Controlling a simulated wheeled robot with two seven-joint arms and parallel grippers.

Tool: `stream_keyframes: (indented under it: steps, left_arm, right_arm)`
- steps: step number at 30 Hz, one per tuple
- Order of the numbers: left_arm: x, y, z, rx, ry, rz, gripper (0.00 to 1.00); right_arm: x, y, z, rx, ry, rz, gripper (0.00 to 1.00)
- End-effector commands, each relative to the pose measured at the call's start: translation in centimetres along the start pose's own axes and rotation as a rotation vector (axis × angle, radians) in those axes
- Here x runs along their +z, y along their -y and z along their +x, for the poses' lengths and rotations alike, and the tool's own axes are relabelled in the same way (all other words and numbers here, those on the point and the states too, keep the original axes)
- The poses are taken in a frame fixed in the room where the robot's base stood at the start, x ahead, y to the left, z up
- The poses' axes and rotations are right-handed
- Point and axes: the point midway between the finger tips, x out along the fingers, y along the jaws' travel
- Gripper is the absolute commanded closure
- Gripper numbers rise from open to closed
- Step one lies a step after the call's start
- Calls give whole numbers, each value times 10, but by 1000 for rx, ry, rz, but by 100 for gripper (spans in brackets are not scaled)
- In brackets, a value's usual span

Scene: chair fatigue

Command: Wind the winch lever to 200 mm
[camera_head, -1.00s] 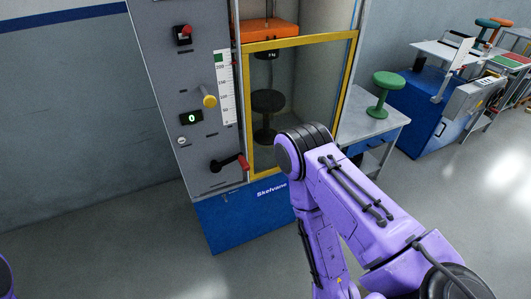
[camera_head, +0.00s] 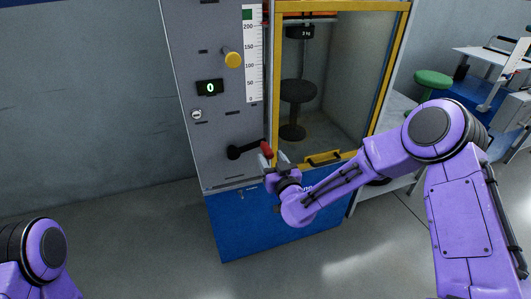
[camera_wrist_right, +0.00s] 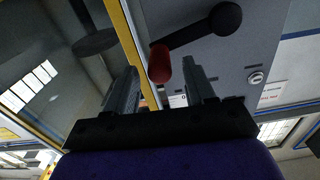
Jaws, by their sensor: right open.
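The winch lever (camera_head: 248,151) is a black crank arm with a red grip (camera_head: 267,149) on the grey front panel, pointing right from its hub. In the right wrist view the red grip (camera_wrist_right: 160,63) stands between the two finger ends, with space on both sides. My right gripper (camera_head: 273,160) is open just below and around the grip; contact is not visible. A white scale (camera_head: 254,60) marked 0 to 200 carries a green patch near its top. The small display (camera_head: 210,88) reads 0. My left gripper is out of view; only part of that arm shows lower left.
A yellow-framed door (camera_head: 275,90) stands right of the panel, with a dark stool (camera_head: 298,92) behind it. A yellow knob (camera_head: 232,60) sticks out above the lever. A green stool (camera_head: 433,79) stands at the right. The floor in front is clear.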

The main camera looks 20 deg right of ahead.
Motion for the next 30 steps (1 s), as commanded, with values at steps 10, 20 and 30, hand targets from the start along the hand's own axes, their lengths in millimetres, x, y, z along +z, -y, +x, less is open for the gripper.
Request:
stream_keyframes:
  steps: [10,20,30]
  left_arm:
    - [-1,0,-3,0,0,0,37]
    - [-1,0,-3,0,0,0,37]
    - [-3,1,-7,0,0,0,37]
  right_arm:
    - [2,-1,54,2,4,2,46]
    - [2,0,56,0,5,2,65]
    - [-2,2,56,-2,6,-25,100]
